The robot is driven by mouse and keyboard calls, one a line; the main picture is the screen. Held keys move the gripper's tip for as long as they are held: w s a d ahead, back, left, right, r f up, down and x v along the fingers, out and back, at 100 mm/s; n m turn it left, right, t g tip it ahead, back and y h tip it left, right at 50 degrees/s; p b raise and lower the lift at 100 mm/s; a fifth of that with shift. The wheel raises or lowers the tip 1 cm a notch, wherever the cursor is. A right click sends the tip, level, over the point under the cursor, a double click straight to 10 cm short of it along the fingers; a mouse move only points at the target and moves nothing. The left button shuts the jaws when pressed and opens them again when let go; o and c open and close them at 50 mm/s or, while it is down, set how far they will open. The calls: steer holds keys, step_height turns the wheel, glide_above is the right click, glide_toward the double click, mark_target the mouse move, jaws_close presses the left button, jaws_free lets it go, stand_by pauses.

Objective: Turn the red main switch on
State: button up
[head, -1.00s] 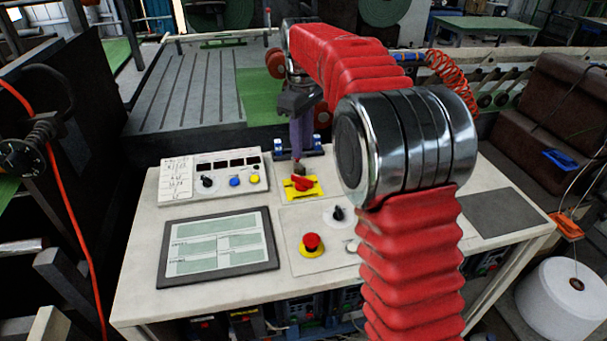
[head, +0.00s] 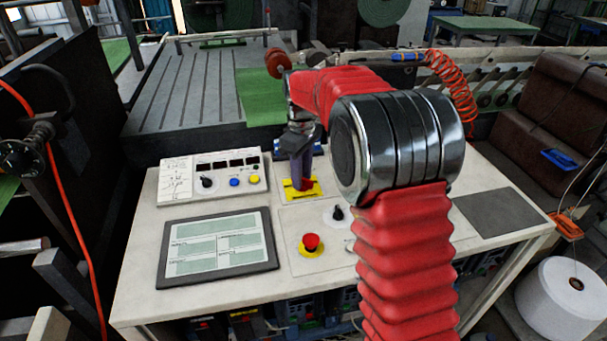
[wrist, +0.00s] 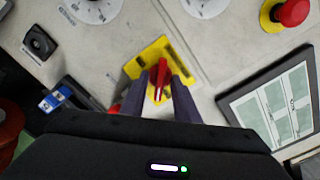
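The red main switch handle (wrist: 162,78) sits on a yellow plate (wrist: 152,54), which lies on the white console top. In the wrist view my gripper (wrist: 163,80) has its two dark fingers on either side of the handle, apart, with yellow plate showing between them. I see no clear contact with the handle. In the head view my gripper (head: 302,184) points down over the yellow plate (head: 314,186), and its fingers mostly hide the handle.
A red mushroom button (head: 311,242) on a yellow base and a black knob (head: 338,212) stand nearby. A grey-framed screen (head: 218,246) lies front left. A white panel (head: 215,176) with a knob and coloured buttons stands left of the plate.

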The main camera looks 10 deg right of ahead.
jaws_close()
steer(key=shift+d, duration=0.15)
stand_by(0.4)
